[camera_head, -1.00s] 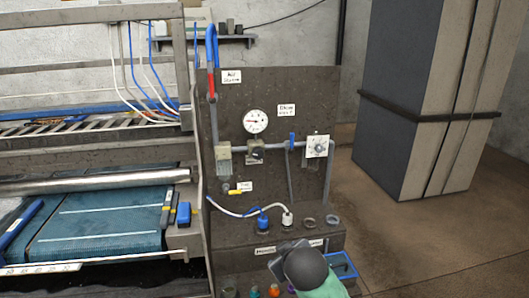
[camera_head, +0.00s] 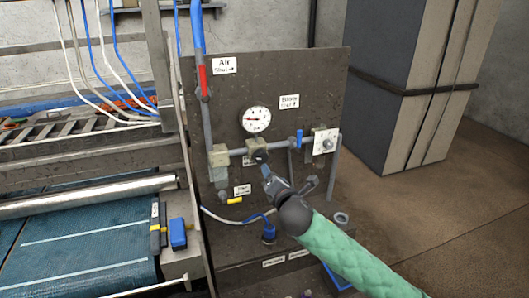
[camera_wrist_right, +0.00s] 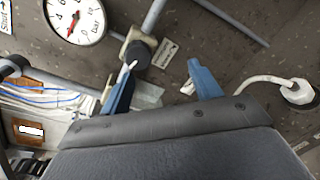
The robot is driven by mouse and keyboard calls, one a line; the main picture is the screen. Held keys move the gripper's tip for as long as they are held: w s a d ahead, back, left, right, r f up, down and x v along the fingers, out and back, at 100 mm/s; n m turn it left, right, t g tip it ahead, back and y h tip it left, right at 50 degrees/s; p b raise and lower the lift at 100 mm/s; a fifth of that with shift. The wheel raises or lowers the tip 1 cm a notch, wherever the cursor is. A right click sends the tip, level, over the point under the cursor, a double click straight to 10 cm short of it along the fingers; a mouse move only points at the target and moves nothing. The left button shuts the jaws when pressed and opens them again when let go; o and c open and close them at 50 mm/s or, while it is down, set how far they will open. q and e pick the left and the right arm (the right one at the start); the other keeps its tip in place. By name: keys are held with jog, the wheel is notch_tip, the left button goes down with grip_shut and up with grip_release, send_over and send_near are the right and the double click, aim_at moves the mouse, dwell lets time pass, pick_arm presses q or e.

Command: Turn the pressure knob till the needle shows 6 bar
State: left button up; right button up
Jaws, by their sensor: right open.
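The round white pressure gauge (camera_head: 256,119) is on the dark panel, and it shows rotated at the top left of the right wrist view (camera_wrist_right: 75,17). Its red needle is visible, but I cannot read an exact value; it is away from the 6. The dark round knob (camera_head: 258,155) is just below the gauge on the grey pipe, and also in the right wrist view (camera_wrist_right: 138,54). My right gripper (camera_head: 267,172) is just below and in front of the knob. In the wrist view its blue fingers (camera_wrist_right: 162,68) are apart and empty, the knob beyond the left finger. My left gripper is not in view.
A blue-handled valve (camera_head: 299,139) and a white plate with a dial (camera_head: 326,141) are right of the knob. A yellow-handled tap (camera_head: 234,200) is lower left. A hose with a blue plug (camera_head: 268,231) hangs below.

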aim_at(263, 158)
jog(key=w+a+n, duration=0.1)
jog(key=w+n, duration=0.1)
jog(key=n, duration=0.1)
jog(key=w+a+r+n+y+p, duration=0.1)
jog(key=n, duration=0.2)
jog(key=w+a+r+n+t+y+p, duration=0.1)
jog(key=w+n, duration=0.1)
jog(key=n, duration=0.1)
jog(key=shift+w+a+r, duration=0.2)
jog(key=shift+w, duration=0.15)
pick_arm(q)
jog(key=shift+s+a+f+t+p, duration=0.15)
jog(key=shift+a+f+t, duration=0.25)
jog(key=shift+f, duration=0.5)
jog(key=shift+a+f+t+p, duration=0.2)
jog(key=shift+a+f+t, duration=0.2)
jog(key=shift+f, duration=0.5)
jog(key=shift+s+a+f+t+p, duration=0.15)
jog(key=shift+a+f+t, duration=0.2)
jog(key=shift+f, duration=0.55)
pick_arm(e)
jog(key=shift+x, duration=0.9)
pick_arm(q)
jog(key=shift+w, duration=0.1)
pick_arm(e)
jog(key=shift+f, duration=0.1)
jog(key=shift+c, duration=0.2)
